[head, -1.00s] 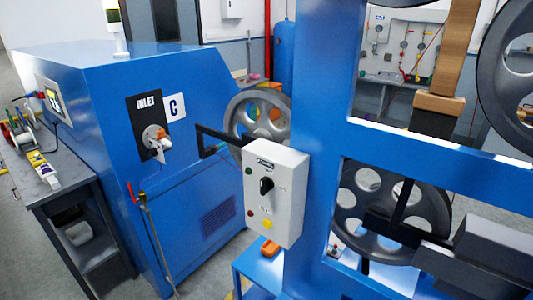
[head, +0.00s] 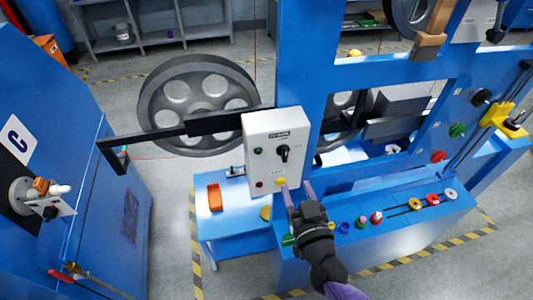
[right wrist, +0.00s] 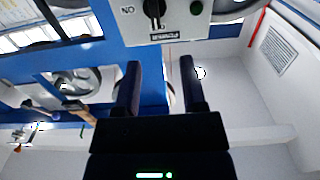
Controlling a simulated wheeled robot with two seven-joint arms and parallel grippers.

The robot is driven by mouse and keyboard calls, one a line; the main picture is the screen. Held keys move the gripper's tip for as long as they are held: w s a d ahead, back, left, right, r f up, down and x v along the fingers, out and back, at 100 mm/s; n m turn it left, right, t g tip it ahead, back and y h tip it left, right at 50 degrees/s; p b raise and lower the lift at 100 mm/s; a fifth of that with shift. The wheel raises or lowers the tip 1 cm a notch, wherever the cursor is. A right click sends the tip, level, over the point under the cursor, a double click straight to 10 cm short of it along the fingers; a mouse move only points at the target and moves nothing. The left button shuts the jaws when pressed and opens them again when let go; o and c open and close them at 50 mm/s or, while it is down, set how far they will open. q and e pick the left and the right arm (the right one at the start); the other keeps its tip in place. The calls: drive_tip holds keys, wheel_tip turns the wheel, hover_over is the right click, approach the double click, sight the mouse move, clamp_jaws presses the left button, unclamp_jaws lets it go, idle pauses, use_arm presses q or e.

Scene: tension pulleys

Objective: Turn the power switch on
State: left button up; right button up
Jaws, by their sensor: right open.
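The white power box (head: 262,170) hangs on the blue frame, at the middle of the head view. Its black power switch knob (head: 283,152) sits in the upper right of the panel and looks roughly upright. The knob also shows, upside down, at the top of the right wrist view (right wrist: 153,12), with "ON" lettering beside it. My right gripper (head: 296,190) is open and empty, with its fingers pointing up, just below and right of the knob and apart from it. My left gripper is not in view.
The panel also has a green light (head: 258,151), a red light (head: 259,184) and a yellow button (head: 281,182). A black bar (head: 170,133) sticks out left of the box, before a large grey pulley (head: 195,105). A blue bench with several coloured knobs (head: 376,217) lies to the right.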

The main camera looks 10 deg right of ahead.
sight(286, 154)
drive_tip(key=w, duration=0.5)
drive_tip(key=w+b, duration=0.1)
drive_tip(key=w, duration=0.3)
drive_tip(key=shift+w+d, duration=0.2)
drive_tip(key=shift+w, duration=0.2)
clamp_jaws()
